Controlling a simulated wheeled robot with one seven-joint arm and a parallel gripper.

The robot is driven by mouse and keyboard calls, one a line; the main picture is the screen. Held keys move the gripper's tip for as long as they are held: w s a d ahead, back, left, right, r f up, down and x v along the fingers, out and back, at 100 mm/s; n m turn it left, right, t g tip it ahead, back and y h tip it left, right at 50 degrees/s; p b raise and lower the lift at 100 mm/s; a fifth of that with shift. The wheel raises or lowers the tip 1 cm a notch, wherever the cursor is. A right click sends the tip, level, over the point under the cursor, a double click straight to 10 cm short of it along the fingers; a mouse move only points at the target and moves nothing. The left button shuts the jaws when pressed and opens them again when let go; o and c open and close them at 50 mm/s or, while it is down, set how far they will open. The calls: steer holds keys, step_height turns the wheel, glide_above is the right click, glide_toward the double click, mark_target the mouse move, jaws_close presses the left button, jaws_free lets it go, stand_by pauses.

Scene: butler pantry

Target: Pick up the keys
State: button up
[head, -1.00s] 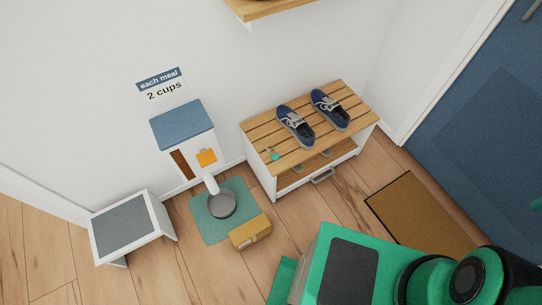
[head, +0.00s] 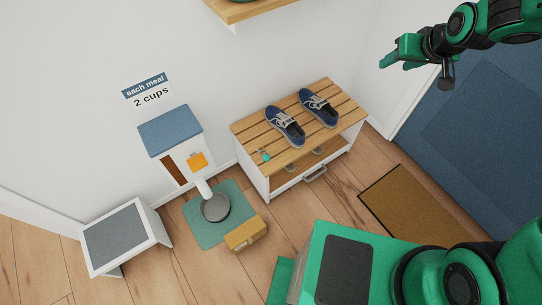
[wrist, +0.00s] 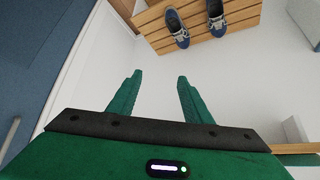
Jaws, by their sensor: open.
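The keys (head: 264,156) look like a small teal item with a tiny lighter part, lying on the left front of the slatted wooden bench (head: 247,136). They are too small to make out in detail, and I cannot make them out in the wrist view. My gripper (head: 388,58) is raised at the upper right of the head view, well apart from the bench and the keys. In the wrist view my gripper (wrist: 160,76) has its two green fingers spread with nothing between them.
A pair of blue shoes (head: 285,126) stands on the bench, also in the wrist view (wrist: 177,29). Left of it are a blue-topped feeder (head: 170,130), a green mat (head: 200,233), a yellow box (head: 246,233) and a stool (head: 113,235). A wooden shelf (head: 250,8) juts out above.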

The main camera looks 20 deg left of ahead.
steer(key=w+a+f+n+t+y, duration=0.1)
steer(key=w+a+f, duration=0.3)
steer(key=a+f, duration=0.2)
steer(key=w+a+f+n+y, duration=0.1)
steer(key=w+a+f, duration=0.2)
steer(key=a+f, duration=0.35)
steer(key=a+f+n+t+y, duration=0.2)
steer(key=a+f, duration=0.9)
steer(key=f, duration=0.2)
steer(key=s+a+f+y, duration=0.1)
steer(key=s+a+f, duration=0.1)
steer(key=s+f, duration=0.3)
steer(key=s+a+f+n+y, duration=0.1)
steer(key=s+f+y, duration=0.1)
steer(key=s+f, duration=0.3)
steer(key=s+a+f+n+y, duration=0.1)
steer(key=s+f, duration=0.3)
steer(key=f, duration=0.6)
steer(key=shift+s+a+f+t+y, duration=0.15)
steer(key=shift+s+a, duration=0.05)
steer(key=shift+a, duration=0.2)
steer(key=shift+s+a+f+t+y, duration=0.15)
steer(key=shift+s+a, duration=0.05)
steer(key=shift+a, duration=0.2)
steer(key=n+y, duration=0.1)
glide_toward(266, 155)
steer(key=x, duration=0.8)
steer(key=shift+w+a+f, duration=0.1)
steer(key=shift+w+a, duration=0.1)
steer(key=shift+a, duration=0.05)
